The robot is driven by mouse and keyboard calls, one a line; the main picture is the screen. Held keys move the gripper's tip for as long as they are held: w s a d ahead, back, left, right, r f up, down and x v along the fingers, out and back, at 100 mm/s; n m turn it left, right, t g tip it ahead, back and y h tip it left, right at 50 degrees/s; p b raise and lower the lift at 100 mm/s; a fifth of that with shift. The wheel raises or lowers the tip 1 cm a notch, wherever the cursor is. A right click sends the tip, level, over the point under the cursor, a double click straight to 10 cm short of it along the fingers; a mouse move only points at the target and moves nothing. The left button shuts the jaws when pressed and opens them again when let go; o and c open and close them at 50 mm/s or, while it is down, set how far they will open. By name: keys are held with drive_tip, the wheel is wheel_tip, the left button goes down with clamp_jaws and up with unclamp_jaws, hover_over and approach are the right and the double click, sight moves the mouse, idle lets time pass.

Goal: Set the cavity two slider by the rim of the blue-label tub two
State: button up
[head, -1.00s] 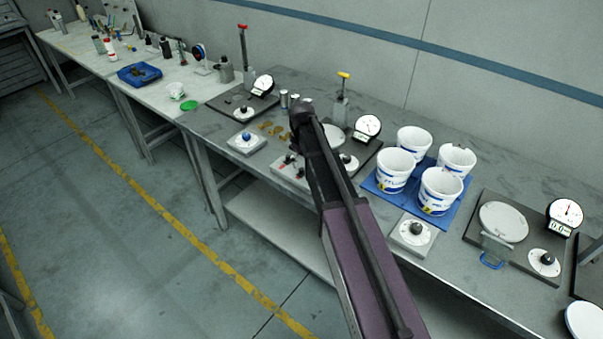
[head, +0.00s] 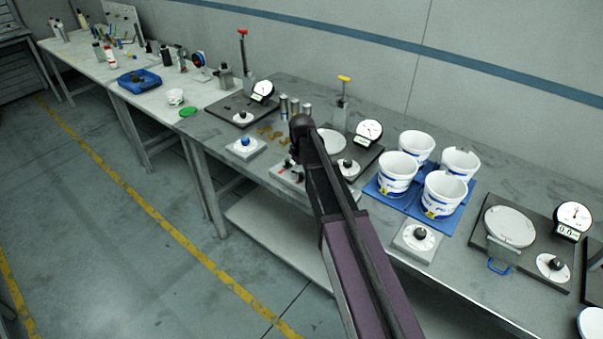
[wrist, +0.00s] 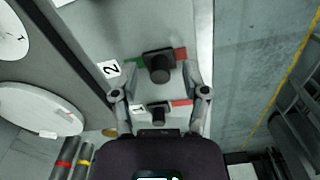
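The slider panel (head: 287,174) is on the bench, partly behind my arm in the head view. In the wrist view, the black knob of slider two (wrist: 159,66) sits beside a "2" label, with green at its left and red at its right. The knob of slider one (wrist: 158,113) sits nearer my wrist, by a "1" label. My gripper (wrist: 159,70) is open, its fingers apart on either side of the slider two knob; contact cannot be told. White tubs with blue labels, such as the front one (head: 442,196), stand on a blue mat (head: 400,204); their numbers are unreadable.
A dial gauge (head: 369,132) and round plate (head: 330,141) stand behind the panel. A knob box (head: 417,240) is in front of the tubs. A second gauge station (head: 509,227) is at right. Metal cylinders (head: 294,106) stand behind my arm's end. The floor at left is clear.

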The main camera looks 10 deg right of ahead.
clamp_jaws()
drive_tip(key=shift+s+a, duration=0.6)
drive_tip(key=shift+o, duration=0.7)
unclamp_jaws()
drive_tip(key=shift+w+d, duration=0.1)
drive_tip(key=shift+w, duration=0.05)
